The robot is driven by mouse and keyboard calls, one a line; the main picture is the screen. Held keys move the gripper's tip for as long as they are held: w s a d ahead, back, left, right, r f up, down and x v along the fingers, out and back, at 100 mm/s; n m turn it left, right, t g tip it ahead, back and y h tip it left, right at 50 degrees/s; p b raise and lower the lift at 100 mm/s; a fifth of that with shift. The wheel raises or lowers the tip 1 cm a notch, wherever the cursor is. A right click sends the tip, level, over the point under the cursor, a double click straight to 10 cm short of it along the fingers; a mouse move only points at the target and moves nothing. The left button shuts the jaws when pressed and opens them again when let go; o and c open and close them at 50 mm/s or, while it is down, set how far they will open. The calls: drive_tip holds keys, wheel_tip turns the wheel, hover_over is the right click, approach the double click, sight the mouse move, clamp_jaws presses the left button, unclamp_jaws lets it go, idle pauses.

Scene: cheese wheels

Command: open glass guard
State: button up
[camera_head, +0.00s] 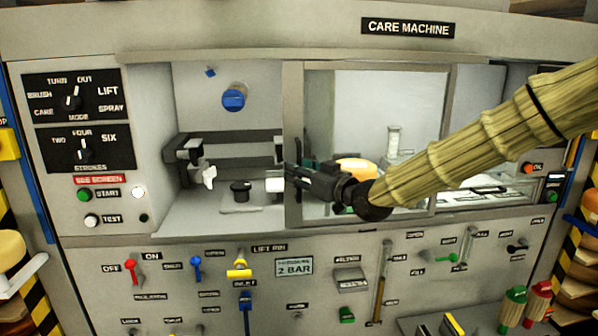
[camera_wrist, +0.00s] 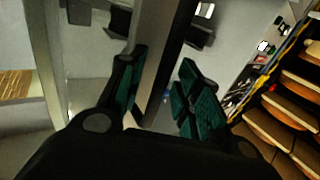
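The glass guard (camera_head: 293,100) is a clear pane in a grey frame. It stands across the right part of the machine's work bay, and the left part of the bay is uncovered. My gripper (camera_head: 292,177) is at the guard's left upright. In the wrist view my gripper (camera_wrist: 163,95) has its dark green finger pads apart, one on each side of the upright (camera_wrist: 163,50). A gap shows between the right pad and the upright. The left pad is close beside it; I cannot tell whether it touches.
Inside the bay are a blue knob (camera_head: 234,97), dark clamps (camera_head: 188,150) and an orange-topped wheel (camera_head: 356,169) behind the glass. A control panel (camera_head: 83,108) stands at the left. Levers and switches line the lower front. Shelves with cheese wheels (camera_wrist: 297,95) show at the right in the wrist view.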

drive_tip(key=v, duration=1.2)
drive_tip(key=s+d+f+m+g+h+p, duration=0.15)
drive_tip(key=s+f, duration=0.25)
drive_tip(key=f, duration=0.9)
drive_tip(key=s+d+f+m+g+h, duration=0.2)
drive_tip(key=s+f+m+h, duration=0.15)
drive_tip(key=f, duration=0.95)
drive_tip(key=s+d+f+m+g+h+p, duration=0.15)
drive_tip(key=s+f, duration=0.25)
drive_tip(key=f, duration=0.9)
drive_tip(key=s+d+f+m+g+h, duration=0.1)
drive_tip(key=s+d+f, duration=0.3)
drive_tip(key=s, duration=0.7)
drive_tip(key=s+d+f+g+h+p, duration=0.1)
drive_tip(key=s+d+f+g+h, duration=0.2)
drive_tip(key=s+f, duration=0.6)
drive_tip(key=s+d+f+m+g+h, duration=0.1)
drive_tip(key=s+d+f+g, duration=0.3)
drive_tip(key=s, duration=0.8)
wheel_tip(320, 180, down, 2)
drive_tip(key=d+h, duration=0.1)
drive_tip(key=d, duration=0.1)
drive_tip(key=shift+s+d+f+m+p, duration=0.25)
drive_tip(key=shift+s+d+m+p, duration=0.1)
drive_tip(key=shift+s, duration=0.05)
drive_tip(key=shift+w, duration=0.1)
